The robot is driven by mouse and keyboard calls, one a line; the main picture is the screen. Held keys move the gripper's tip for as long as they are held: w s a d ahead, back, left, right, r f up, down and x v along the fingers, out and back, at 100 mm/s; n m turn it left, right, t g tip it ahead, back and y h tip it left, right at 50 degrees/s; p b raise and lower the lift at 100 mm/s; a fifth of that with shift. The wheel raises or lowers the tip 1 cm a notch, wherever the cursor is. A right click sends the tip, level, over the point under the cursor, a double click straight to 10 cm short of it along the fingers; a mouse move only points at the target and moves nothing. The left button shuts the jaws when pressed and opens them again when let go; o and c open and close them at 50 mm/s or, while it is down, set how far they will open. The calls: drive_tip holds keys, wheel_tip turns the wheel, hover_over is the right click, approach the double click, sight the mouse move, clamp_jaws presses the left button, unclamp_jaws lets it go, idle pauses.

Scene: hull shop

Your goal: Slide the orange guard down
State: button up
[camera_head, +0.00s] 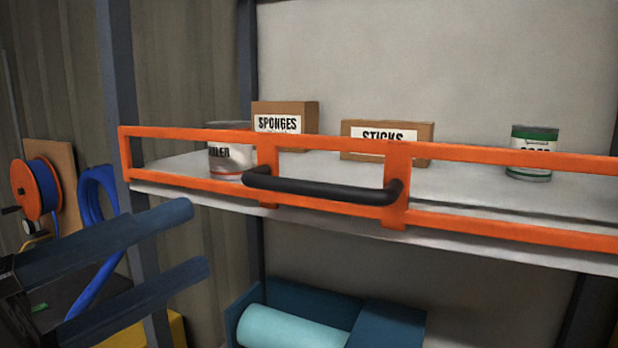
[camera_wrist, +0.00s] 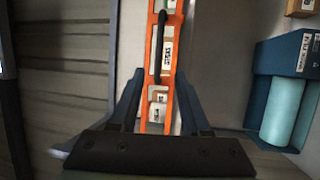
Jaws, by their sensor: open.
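The orange guard (camera_head: 500,155) is a rectangular frame across the front of a pale shelf, at shelf height. A black bar handle (camera_head: 320,190) is fixed across its two middle uprights. My gripper (camera_head: 199,239) is open and empty, its two dark blue fingers one above the other, left of the handle and a little lower in the picture. In the wrist view the guard (camera_wrist: 155,75) runs lengthwise between the fingers of my gripper (camera_wrist: 159,75), with the handle (camera_wrist: 160,45) beyond the tips. I see no contact; the exact depth gap is unclear.
Behind the guard on the shelf (camera_head: 590,200) stand a filler can (camera_head: 228,160), a sponges box (camera_head: 290,115), a sticks box (camera_head: 385,130) and a green-labelled can (camera_head: 533,155). Below is a blue holder with a teal roll (camera_head: 290,330). A dark post (camera_head: 120,80) and hose reel (camera_head: 40,190) stand left.

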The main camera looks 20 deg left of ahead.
sight(300, 192)
drive_tip(key=p+x, duration=0.1)
drive_tip(key=x, duration=0.3)
drive_tip(key=p+x, duration=0.2)
drive_tip(key=x, duration=0.2)
drive_tip(key=p+x, duration=0.2)
drive_tip(key=x, duration=0.2)
drive_tip(key=shift+s+d+r, duration=0.15)
drive_tip(key=shift+d, duration=0.25)
drive_tip(key=shift+w+d, duration=0.1)
drive_tip(key=shift+w, duration=0.25)
drive_tip(key=shift+c, duration=0.2)
clamp_jaws()
